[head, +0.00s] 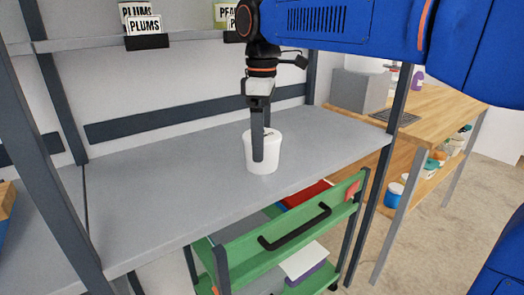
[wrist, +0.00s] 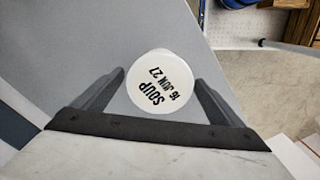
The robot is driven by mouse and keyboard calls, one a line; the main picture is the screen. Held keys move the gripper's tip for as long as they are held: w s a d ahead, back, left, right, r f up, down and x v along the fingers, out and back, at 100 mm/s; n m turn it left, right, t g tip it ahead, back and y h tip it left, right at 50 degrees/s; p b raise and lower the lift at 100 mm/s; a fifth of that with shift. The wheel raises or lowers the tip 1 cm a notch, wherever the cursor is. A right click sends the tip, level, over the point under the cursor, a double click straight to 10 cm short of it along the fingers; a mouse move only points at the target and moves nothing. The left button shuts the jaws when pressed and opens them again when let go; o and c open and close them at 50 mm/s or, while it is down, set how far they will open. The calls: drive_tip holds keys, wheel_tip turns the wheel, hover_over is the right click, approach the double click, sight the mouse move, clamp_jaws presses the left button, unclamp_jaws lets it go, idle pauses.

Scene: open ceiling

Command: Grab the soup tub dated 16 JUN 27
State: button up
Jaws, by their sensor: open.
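A white soup tub (head: 265,161) stands upright on the grey shelf (head: 170,165). In the wrist view the lid of the tub (wrist: 160,82) faces the camera and reads "SOUP 16 JUN 27". My gripper (head: 262,148) points down at the tub, with one finger in front of its side in the head view. In the wrist view my gripper (wrist: 161,84) is open, with one finger on either side of the tub. I cannot tell whether the fingers touch it. Part of the tub's front is hidden by the near finger.
Signs reading "PLUMS" (head: 146,27) stand on the upper shelf. A green cart (head: 285,232) with a black handle is below the shelf's front edge. A dark upright post (head: 378,165) stands to the right, before a wooden bench (head: 440,104). The shelf around the tub is clear.

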drive_tip(key=shift+f, duration=0.4)
drive_tip(key=c, duration=1.4)
drive_tip(key=shift+r, duration=0.1)
